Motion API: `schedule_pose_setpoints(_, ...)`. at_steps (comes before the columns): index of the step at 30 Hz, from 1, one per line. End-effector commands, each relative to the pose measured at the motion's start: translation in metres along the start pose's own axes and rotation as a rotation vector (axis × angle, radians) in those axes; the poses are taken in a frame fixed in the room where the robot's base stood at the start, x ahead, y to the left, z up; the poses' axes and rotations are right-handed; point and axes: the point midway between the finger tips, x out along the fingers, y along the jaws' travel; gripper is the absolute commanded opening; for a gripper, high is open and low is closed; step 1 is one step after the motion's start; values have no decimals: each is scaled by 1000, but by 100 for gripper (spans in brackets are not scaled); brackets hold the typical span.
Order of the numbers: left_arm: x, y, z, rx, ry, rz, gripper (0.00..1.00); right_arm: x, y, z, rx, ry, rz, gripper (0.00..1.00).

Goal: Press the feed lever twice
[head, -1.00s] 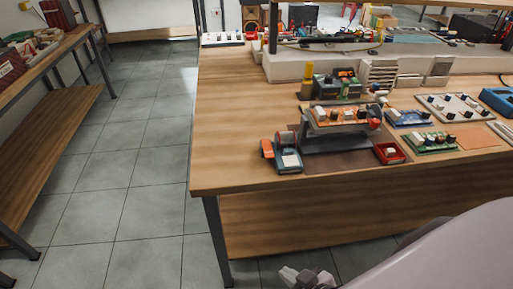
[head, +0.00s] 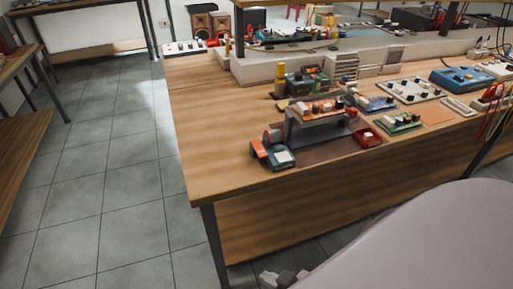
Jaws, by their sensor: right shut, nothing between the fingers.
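I cannot make out the feed lever for certain. A small bench device (head: 318,118) with a raised orange-and-grey top carrying dark knobs stands near the front left of the wooden workbench. A dark and orange unit with a pale pad (head: 284,157) sits at its front left end. My right gripper (head: 272,279) shows only partly at the bottom edge, low over the floor in the picture, in front of the bench and well apart from the device. It is shut and empty. My left gripper is not in view.
The workbench (head: 220,145) has bare wood on its left side. A red tray (head: 367,138), a green board (head: 399,123) and a blue box (head: 462,79) lie to the right. Another bench (head: 18,60) stands at the left, with open tiled floor (head: 118,170) between.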

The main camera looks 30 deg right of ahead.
Motion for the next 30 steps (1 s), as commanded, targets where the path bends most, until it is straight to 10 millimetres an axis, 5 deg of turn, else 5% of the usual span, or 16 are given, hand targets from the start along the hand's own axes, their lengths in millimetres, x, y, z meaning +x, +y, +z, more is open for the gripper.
schedule_pose_setpoints(7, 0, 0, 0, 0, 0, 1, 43, 0, 1, -2, -8, 1, -2, 0)
schedule_pose_setpoints(11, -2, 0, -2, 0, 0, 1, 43, 10, 4, -19, -47, 8, -28, 0)
schedule_pose_setpoints(21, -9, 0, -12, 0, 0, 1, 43, 54, 32, -134, -401, -14, -205, 0)
schedule_pose_setpoints(30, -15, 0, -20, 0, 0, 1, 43, 45, 85, -234, -754, -93, -309, 0)
